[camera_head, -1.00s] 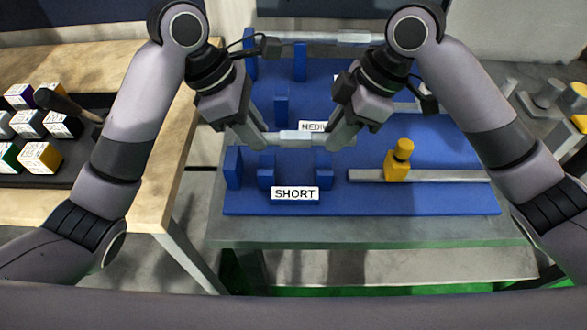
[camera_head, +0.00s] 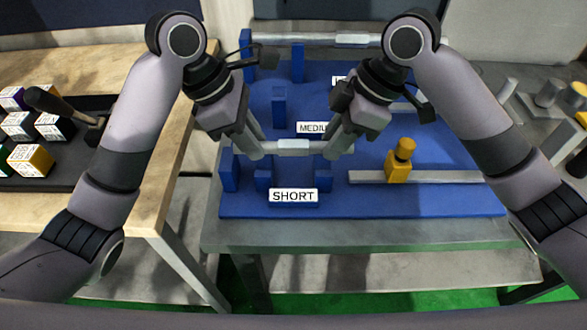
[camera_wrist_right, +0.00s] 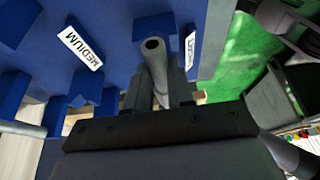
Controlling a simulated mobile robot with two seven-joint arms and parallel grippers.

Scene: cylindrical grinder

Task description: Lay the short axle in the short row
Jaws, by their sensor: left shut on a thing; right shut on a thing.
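The short axle (camera_head: 293,146), a grey bar with a thicker pale middle, is held level between my two grippers. My left gripper (camera_head: 256,149) is shut on its left end and my right gripper (camera_head: 338,148) on its right end. The axle is over the short row, whose blue supports (camera_head: 263,179) stand behind the SHORT label (camera_head: 293,196). From the head I cannot tell whether the axle touches them. In the right wrist view the axle (camera_wrist_right: 153,62) shows its hollow end between the fingers of my right gripper (camera_wrist_right: 158,90).
The blue rack (camera_head: 420,206) has a MEDIUM label (camera_head: 311,128) further back and a long axle (camera_head: 340,39) at the rear. A yellow object (camera_head: 399,164) stands on a grey rail at right. A wooden table (camera_head: 150,195) with a black tray of cubes is at left.

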